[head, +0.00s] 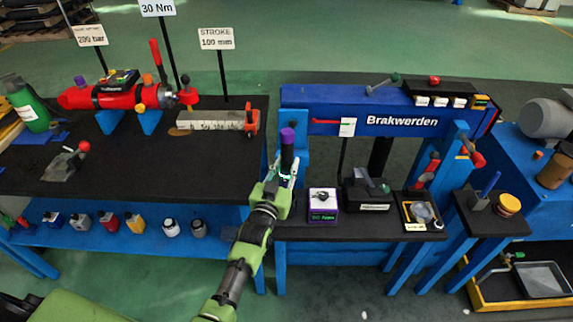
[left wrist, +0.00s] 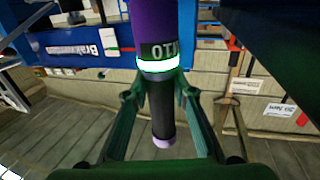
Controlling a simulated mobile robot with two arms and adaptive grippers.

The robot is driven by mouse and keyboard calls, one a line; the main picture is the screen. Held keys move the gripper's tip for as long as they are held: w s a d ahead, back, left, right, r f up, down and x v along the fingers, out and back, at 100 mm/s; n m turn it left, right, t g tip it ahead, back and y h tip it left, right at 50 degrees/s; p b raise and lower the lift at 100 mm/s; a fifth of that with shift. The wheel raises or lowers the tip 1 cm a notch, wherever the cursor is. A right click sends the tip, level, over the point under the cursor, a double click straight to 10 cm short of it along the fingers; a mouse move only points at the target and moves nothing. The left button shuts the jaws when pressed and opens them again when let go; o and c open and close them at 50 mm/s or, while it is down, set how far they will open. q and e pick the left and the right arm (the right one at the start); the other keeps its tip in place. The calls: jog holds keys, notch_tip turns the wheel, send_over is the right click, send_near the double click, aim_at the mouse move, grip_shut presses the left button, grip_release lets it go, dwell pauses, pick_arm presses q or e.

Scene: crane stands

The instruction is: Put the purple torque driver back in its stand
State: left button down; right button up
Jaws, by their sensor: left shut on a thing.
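The purple torque driver (head: 288,158) is held upright, with a purple end on top and a black shaft section below. My left gripper (head: 285,180) is shut on it, above the left end of the dark bench. In the left wrist view the driver (left wrist: 160,85) is between the gripper's fingers (left wrist: 160,98), with a bright ring near its middle and a pale tip at the bottom. A small white-and-purple box (head: 323,212) with a dark round top and a lit green readout stands right of the gripper; I cannot tell surely that it is the stand. My right gripper is not in view.
A black holder (head: 368,194) and a tray with a round gauge (head: 420,212) stand further right on the bench (head: 300,232). Behind is the blue "Brakwerden" press beam (head: 400,122). At left is a table with a red cylinder (head: 110,97).

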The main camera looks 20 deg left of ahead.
aim_at(286, 183)
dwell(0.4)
pick_arm(q)
jog(key=shift+f+b, duration=2.75)
jog(key=shift+f, duration=0.5)
jog(key=shift+f+b, duration=0.35)
jog(key=shift+f, duration=0.05)
jog(key=shift+f+b, duration=0.4)
jog(key=shift+f, duration=0.35)
jog(key=c, duration=1.6)
grip_release()
jog(key=shift+s+f, duration=0.1)
jog(key=shift+f, duration=0.3)
jog(key=shift+s+r, duration=0.1)
jog(key=shift+r, duration=0.05)
